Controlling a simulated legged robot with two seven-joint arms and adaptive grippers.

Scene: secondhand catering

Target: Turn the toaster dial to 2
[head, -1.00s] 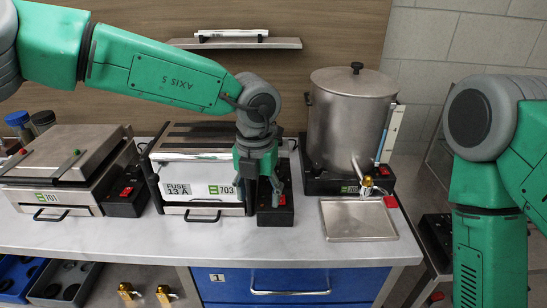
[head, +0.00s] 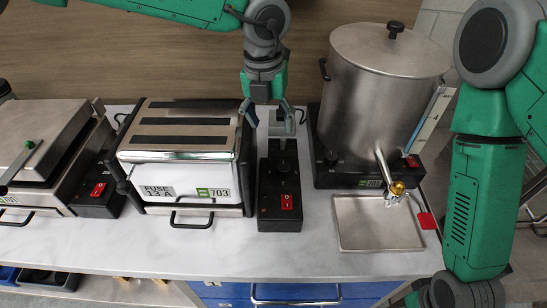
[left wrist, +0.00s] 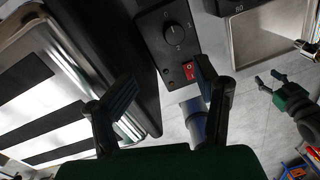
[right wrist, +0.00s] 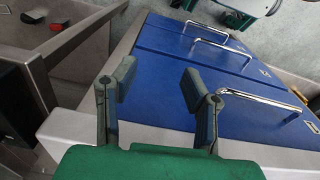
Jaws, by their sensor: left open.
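The toaster (head: 185,150), labelled 703, stands on the counter with its black control box (head: 265,190) at its right side. The box carries a dark round dial (head: 283,166) above a red switch (head: 287,202). My left gripper (head: 268,120) is open and empty, pointing down above the far end of the control box, apart from the dial. Its fingers (left wrist: 166,88) frame the lower part of that view. My right gripper (right wrist: 160,85) is open and empty near blue drawers.
A steel urn (head: 375,90) on a black base stands right of the control box, with a drip tray (head: 375,222) before its tap. A flat press (head: 45,145) with its own red-switch box (head: 97,195) stands left of the toaster. The counter front (head: 180,260) is clear.

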